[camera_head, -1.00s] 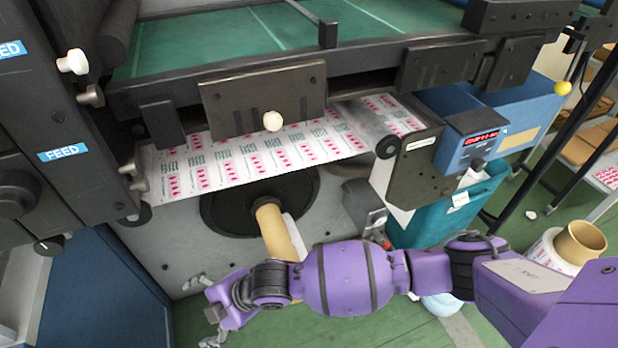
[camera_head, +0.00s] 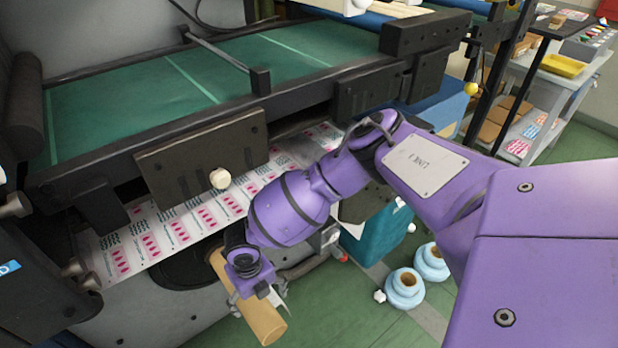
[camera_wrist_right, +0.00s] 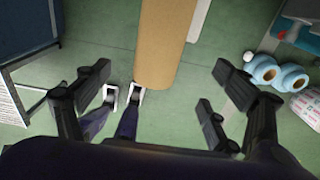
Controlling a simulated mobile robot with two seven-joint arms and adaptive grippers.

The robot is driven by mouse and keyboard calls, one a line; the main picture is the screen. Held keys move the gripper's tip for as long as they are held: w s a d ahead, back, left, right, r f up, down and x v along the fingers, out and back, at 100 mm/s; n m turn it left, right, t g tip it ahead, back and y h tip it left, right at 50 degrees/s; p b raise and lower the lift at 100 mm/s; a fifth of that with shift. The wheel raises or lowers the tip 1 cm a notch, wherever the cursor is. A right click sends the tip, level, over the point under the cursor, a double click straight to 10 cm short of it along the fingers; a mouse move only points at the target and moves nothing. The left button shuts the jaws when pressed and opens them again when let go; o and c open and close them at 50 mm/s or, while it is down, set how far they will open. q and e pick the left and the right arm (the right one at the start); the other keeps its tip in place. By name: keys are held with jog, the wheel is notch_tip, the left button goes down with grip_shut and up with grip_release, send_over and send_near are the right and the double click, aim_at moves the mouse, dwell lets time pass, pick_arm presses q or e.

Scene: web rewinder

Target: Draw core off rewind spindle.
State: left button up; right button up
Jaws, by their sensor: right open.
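The core (camera_head: 262,318) is a brown cardboard tube. It sticks out toward the front and lower right from the dark round flange (camera_head: 183,268) of the rewind spindle, under the printed web. My right gripper (camera_head: 256,298) is at the tube, with its wrist over it and hiding part of it. In the right wrist view the core (camera_wrist_right: 168,45) lies between the spread fingers of the right gripper (camera_wrist_right: 160,90), with a gap on both sides. The gripper is open and holds nothing. My left gripper does not show in the head view.
The printed web (camera_head: 215,208) runs just above, under the machine's dark beam (camera_head: 200,150). A teal bin (camera_head: 372,238) stands behind my right arm. Blue rolls (camera_head: 405,288) stand on the green floor at right. The floor in front of the core is clear.

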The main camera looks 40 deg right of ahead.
aim_at(260, 310)
notch_tip(260, 310, down, 2)
jog(key=shift+f+b, duration=0.1)
jog(key=shift+b, duration=0.3)
notch_tip(260, 310, down, 9)
jog(key=b, duration=0.5)
jog(key=shift+f+b, duration=0.45)
jog(key=shift+b, duration=0.1)
jog(key=shift+w+a, duration=0.1)
jog(key=shift+w, duration=0.1)
jog(key=c, duration=1.6)
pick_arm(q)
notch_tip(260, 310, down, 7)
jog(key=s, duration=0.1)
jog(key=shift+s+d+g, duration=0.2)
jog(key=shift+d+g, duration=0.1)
pick_arm(e)
jog(key=shift+r, duration=0.15)
